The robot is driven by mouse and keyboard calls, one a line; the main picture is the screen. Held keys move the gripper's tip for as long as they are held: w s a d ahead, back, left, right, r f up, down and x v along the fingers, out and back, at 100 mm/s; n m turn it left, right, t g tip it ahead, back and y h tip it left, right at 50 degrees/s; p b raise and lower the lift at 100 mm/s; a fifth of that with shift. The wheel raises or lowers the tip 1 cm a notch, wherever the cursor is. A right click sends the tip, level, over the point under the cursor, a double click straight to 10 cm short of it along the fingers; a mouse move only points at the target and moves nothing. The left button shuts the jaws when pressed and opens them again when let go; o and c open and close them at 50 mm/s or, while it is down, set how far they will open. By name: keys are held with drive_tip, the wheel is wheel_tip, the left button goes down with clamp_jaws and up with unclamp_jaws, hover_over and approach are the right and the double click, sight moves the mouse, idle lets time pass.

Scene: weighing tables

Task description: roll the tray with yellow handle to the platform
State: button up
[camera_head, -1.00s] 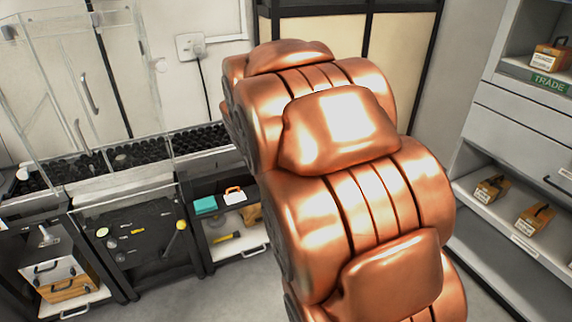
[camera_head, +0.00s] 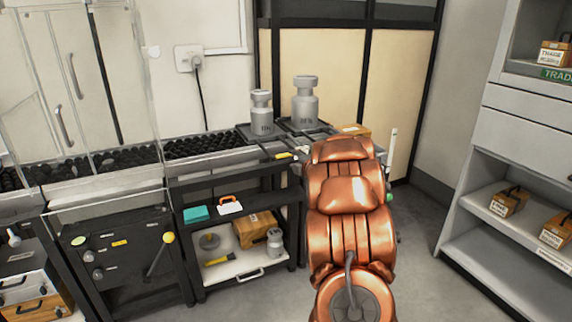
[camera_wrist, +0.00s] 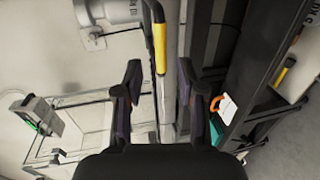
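A short yellow handle grip (camera_head: 283,156) shows at the front of the weight trays, by the right end of the roller bench, left of my arm. In the wrist view the yellow handle (camera_wrist: 159,45) is on a dark bar, ahead of and between my fingertips. My gripper (camera_wrist: 160,78) is open and holds nothing; whether the handle is within its fingers is unclear. In the head view my arm hides my gripper. A dark tray (camera_head: 243,129) carries a grey weight (camera_head: 262,115); a larger grey weight (camera_head: 304,104) stands beside it. I cannot identify the platform.
The black roller bench (camera_head: 205,143) runs left into a clear glass enclosure (camera_head: 150,100). Below it, a shelf (camera_head: 225,272) holds a wooden box (camera_head: 255,229) and a small weight (camera_head: 275,240). A grey cabinet (camera_head: 465,215) with wooden boxes stands right. Floor between is clear.

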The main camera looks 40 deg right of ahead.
sight(287, 155)
drive_tip(key=shift+x, duration=3.9)
drive_tip(key=shift+d, duration=0.1)
drive_tip(key=shift+c, duration=0.3)
clamp_jaws()
